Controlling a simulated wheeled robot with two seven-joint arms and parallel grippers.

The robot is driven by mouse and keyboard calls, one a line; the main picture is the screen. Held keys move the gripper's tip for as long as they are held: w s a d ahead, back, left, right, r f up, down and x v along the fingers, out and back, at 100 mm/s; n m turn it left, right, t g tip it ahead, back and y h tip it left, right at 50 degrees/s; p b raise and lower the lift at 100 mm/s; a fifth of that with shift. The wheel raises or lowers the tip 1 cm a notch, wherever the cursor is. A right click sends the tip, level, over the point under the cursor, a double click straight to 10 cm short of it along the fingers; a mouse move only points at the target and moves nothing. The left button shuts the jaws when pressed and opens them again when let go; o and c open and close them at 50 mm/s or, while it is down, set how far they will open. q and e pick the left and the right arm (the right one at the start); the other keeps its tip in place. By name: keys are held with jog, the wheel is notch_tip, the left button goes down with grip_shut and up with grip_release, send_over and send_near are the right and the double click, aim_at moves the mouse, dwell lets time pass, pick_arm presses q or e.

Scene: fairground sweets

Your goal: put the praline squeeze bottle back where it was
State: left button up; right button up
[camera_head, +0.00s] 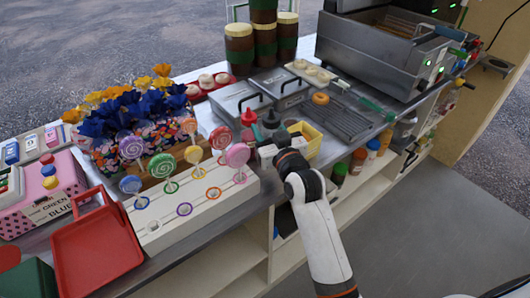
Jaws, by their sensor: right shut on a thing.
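My right gripper (268,153) is at the front edge of the counter, just right of the white lollipop stand. It is shut on a dark squeeze bottle, which I take to be the praline one; the gripper and wrist hide much of it. A dark bottle top with a red tip (270,120) shows just behind the gripper. Another squeeze bottle with a red cap (248,118) stands close to its left. Whether the held bottle touches the counter is hidden. My left gripper is not in view.
The lollipop stand (205,215) is close on the left. A yellow container (311,137) stands close on the right. A red tray (98,252) lies at front left. Bottles stand on the shelf below.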

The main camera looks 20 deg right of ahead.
jog(key=shift+a+f, duration=0.15)
jog(key=shift+f, duration=2.1)
jog(key=shift+f, duration=0.15)
jog(key=o, duration=0.7)
jog(key=s+d+b, duration=0.1)
jog(key=s, duration=1.1)
